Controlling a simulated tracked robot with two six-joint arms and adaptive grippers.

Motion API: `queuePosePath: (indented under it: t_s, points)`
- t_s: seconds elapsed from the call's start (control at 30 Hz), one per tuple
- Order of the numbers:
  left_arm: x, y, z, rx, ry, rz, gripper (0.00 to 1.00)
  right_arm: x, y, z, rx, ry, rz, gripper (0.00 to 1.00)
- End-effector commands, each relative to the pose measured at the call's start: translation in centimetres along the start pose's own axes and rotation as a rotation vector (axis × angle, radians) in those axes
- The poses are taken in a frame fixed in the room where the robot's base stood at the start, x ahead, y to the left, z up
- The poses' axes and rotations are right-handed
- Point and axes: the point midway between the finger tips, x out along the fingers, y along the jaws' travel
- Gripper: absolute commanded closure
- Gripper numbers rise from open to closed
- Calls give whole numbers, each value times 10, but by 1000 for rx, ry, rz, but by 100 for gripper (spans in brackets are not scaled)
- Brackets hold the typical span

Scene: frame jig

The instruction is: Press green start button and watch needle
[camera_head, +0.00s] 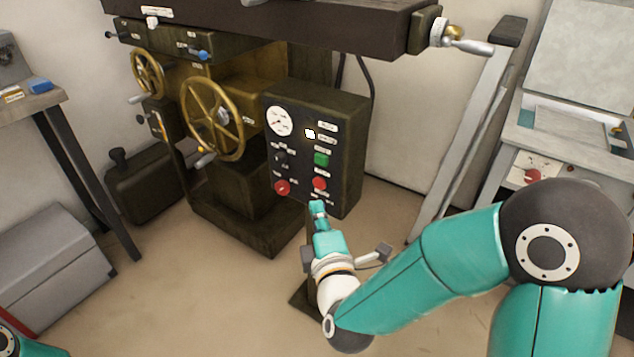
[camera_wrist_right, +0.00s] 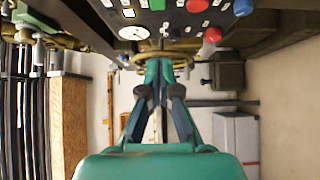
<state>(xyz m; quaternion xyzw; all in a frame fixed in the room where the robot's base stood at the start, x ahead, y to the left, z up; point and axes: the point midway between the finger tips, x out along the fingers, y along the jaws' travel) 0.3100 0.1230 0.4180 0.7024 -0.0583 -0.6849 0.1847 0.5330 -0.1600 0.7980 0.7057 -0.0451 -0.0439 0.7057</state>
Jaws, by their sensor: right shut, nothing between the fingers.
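The green start button (camera_head: 321,159) is on the right side of a dark control panel (camera_head: 350,150). It also shows at the top edge of the right wrist view (camera_wrist_right: 157,4). The round white gauge (camera_head: 279,121) is at the panel's upper left; its needle is too small to read surely. In the wrist view the gauge (camera_wrist_right: 134,33) is partly in view. The closed fingers (camera_wrist_right: 160,70) show in the wrist view. My left gripper is out of view.
A red button (camera_head: 319,183) sits just below the green one, and a red knob (camera_head: 282,187) is at the panel's lower left. A white lamp (camera_head: 310,134) is above. A brass handwheel (camera_head: 212,118) stands left of the panel. Open floor lies in front.

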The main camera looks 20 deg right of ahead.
Motion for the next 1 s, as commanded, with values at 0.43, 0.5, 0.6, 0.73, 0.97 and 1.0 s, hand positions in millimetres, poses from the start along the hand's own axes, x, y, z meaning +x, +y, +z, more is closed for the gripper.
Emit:
queuePosePath:
  t_s: [0.43, 0.5, 0.6, 0.73, 0.97, 1.0]
  points:
    - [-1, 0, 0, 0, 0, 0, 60, 7, 1, 0, 0, 0, -1, 100]
    - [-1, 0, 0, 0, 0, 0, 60, 14, 0, 0, 0, -1, -1, 100]
    - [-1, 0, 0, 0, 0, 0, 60, 29, 0, 1, 0, -2, -1, 100]
    - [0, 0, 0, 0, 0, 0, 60, 54, 0, 1, 1, -2, -2, 100]
    - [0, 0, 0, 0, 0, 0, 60, 101, -1, 0, 0, -1, -1, 100]
    - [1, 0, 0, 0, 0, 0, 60, 107, -1, 4, 0, -3, -1, 100]
